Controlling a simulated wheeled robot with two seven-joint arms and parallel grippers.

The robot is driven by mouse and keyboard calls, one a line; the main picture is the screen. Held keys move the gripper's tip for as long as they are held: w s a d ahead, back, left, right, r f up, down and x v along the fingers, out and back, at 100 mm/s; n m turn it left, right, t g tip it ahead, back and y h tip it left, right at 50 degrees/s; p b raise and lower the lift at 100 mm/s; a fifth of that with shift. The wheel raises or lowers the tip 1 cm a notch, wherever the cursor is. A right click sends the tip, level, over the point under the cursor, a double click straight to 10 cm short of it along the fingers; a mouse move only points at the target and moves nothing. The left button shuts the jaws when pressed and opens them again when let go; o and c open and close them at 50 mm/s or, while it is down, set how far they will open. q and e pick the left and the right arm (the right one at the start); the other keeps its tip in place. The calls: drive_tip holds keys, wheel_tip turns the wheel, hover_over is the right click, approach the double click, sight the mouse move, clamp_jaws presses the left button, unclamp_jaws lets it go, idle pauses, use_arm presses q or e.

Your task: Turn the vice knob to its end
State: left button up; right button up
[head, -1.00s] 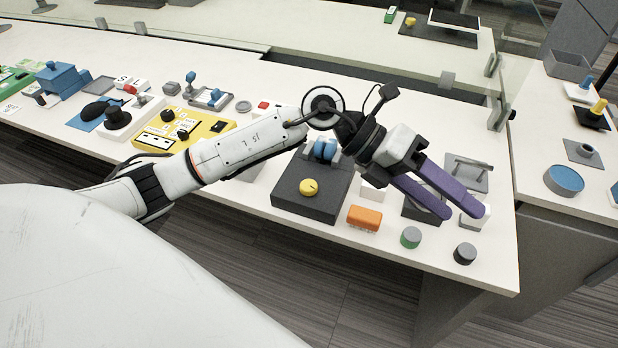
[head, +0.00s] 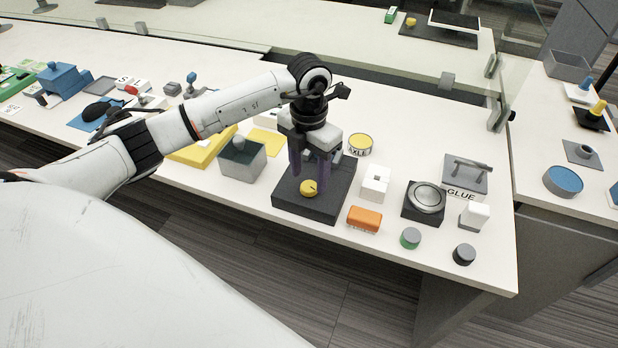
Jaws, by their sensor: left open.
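The vice's dark base (head: 290,207) sits on the white table in the middle of the head view. Its yellow knob (head: 307,188), with a small dark mark, is on the near part of the base. My left gripper (head: 309,176) is open and points down over the base. Its purple fingers stand around or just behind the knob; I cannot tell whether they touch anything. The gripper hides the vice's blue part at the back. My right gripper is not in view.
An orange brush-like block (head: 365,218) and a white block (head: 375,184) stand right of the base. A grey box (head: 241,159) stands to its left. A round-topped dark unit (head: 427,200) and green (head: 410,238) and dark (head: 464,254) knobs are farther right.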

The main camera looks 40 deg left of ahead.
sight(309, 188)
use_arm(q)
drive_tip(key=shift+f, duration=1.25)
drive_tip(key=c, duration=1)
drive_tip(key=shift+c, duration=0.2)
drive_tip(key=shift+m, duration=0.3)
